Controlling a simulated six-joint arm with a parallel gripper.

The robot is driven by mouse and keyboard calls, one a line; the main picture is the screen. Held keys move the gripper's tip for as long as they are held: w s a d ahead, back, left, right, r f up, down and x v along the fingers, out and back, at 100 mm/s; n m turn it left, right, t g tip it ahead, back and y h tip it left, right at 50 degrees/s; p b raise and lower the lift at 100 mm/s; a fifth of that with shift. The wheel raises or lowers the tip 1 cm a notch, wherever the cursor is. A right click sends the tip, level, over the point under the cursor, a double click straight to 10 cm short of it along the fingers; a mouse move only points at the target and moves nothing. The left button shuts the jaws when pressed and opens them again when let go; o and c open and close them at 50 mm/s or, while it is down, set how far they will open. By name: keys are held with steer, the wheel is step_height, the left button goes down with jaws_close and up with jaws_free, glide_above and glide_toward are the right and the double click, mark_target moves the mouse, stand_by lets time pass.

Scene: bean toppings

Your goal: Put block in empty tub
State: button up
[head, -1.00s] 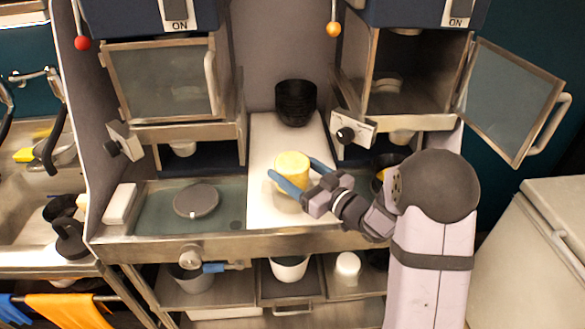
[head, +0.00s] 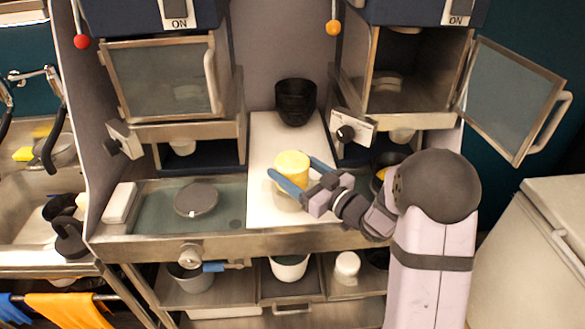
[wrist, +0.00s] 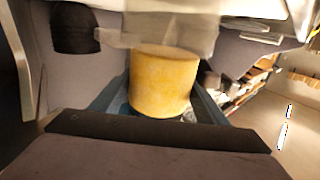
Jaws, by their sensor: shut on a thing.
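A yellow cylindrical block (head: 292,166) is between the blue fingers of my gripper (head: 291,172), above the white board on the counter. My gripper is shut on it. In the wrist view the block (wrist: 164,82) stands upright between the two fingers (wrist: 160,100). A white tub (head: 289,267) with a dark inside sits on the lower shelf below the counter. I cannot tell for sure what is inside either tub.
Black stacked bowls (head: 296,102) stand at the back of the white board (head: 283,135). A grey round lid (head: 196,200) lies on the left glass surface. The right cabinet door (head: 512,100) hangs open. A white container (head: 347,266) is on the lower right shelf.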

mark_target(305, 180)
steer(key=shift+f+b, duration=0.7)
steer(key=shift+f, duration=0.05)
stand_by(1.4)
steer(key=o, duration=1.5)
steer(key=shift+f, duration=0.1)
steer(key=shift+s+d, duration=0.15)
steer(key=shift+b+v, duration=1.25)
steer(key=shift+v, duration=2.25)
